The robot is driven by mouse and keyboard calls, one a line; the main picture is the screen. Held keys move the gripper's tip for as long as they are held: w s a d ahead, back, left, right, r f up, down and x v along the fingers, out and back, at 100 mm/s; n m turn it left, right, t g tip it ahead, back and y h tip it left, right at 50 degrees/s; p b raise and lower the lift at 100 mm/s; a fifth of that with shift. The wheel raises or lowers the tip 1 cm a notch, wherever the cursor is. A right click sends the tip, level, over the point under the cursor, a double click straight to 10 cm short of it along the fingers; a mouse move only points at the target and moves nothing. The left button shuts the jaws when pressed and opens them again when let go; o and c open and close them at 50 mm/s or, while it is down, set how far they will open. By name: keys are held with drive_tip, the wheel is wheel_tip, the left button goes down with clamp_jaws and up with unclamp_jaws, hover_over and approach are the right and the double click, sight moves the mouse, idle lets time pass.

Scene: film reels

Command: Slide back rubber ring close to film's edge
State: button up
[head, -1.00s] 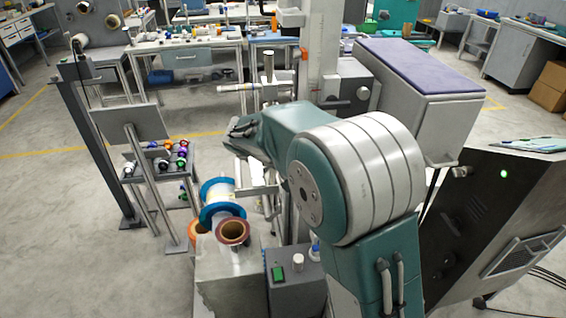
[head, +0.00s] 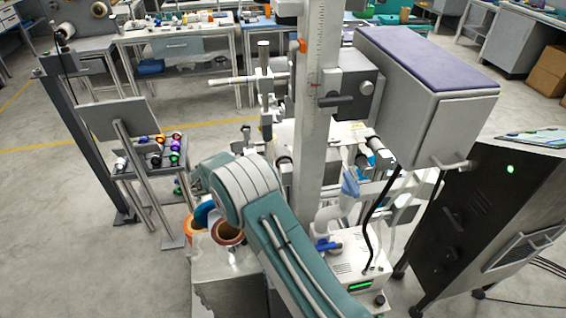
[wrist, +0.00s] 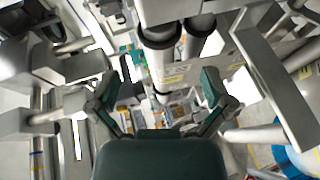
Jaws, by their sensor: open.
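In the wrist view my gripper (wrist: 160,82) is open, its two green-and-grey fingers spread wide with nothing between the tips. Beyond the tips are two pale metal rollers, a left one (wrist: 158,62) and a right one (wrist: 201,43). Each has a black band that looks like a rubber ring, one on the left (wrist: 157,39) and one on the right (wrist: 200,25). The fingers are apart from both bands. A pale sheet-like surface, perhaps film (wrist: 180,75), shows between the rollers; its edge is unclear. In the head view my arm hides the gripper, and no ring can be made out.
A blue reel (wrist: 292,160) is at the wrist view's lower right; in the head view a blue reel (head: 203,213) stands beside a brown roll (head: 226,231). A grey bar (wrist: 270,75) and metal blocks (wrist: 65,65) flank the gripper. A vertical column (head: 318,120) stands beyond my arm.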

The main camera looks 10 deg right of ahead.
sight(278, 164)
drive_tip(key=x, duration=0.9)
